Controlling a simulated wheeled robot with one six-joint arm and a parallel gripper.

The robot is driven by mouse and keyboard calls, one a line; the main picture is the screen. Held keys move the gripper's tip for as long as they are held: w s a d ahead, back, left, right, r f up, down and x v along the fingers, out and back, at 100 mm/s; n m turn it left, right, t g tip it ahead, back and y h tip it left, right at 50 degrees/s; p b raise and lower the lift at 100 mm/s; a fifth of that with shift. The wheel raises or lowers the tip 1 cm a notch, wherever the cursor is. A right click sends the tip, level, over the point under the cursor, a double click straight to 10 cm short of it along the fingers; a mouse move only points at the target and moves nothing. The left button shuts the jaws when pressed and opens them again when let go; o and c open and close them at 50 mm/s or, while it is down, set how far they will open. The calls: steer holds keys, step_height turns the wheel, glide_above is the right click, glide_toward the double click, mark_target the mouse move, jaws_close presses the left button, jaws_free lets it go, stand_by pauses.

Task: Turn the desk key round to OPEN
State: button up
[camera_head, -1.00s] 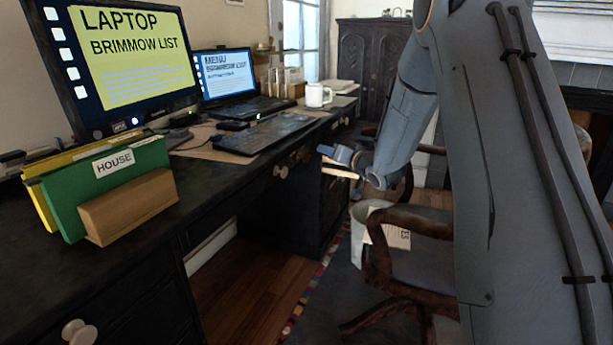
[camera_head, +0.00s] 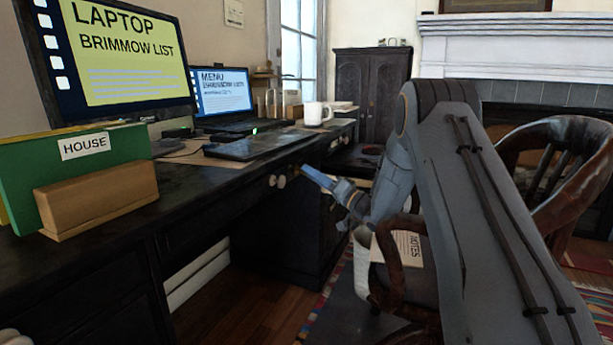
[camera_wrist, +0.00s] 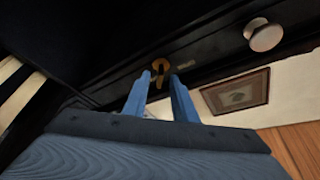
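I cannot read any marking on the plate. My gripper (camera_wrist: 160,78) has its two blue fingers apart, with the key seen between and just beyond the tips. I cannot tell whether either finger touches it. In the head view my gripper (camera_head: 307,171) reaches toward the desk front (camera_head: 215,205), close to its drawer knobs; the key is too small there to make out surely.
A round white knob (camera_wrist: 264,35) sits right of the key. On the desk are a green HOUSE folder (camera_head: 95,165), a wooden block (camera_head: 100,200), a laptop (camera_head: 225,95) and a mug (camera_head: 318,113). A wooden chair (camera_head: 560,150) stands at the right; a bin (camera_head: 362,265) is below my gripper.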

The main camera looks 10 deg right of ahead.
steer(key=shift+b+x, duration=0.35)
steer(key=shift+x, duration=1)
jaws_close()
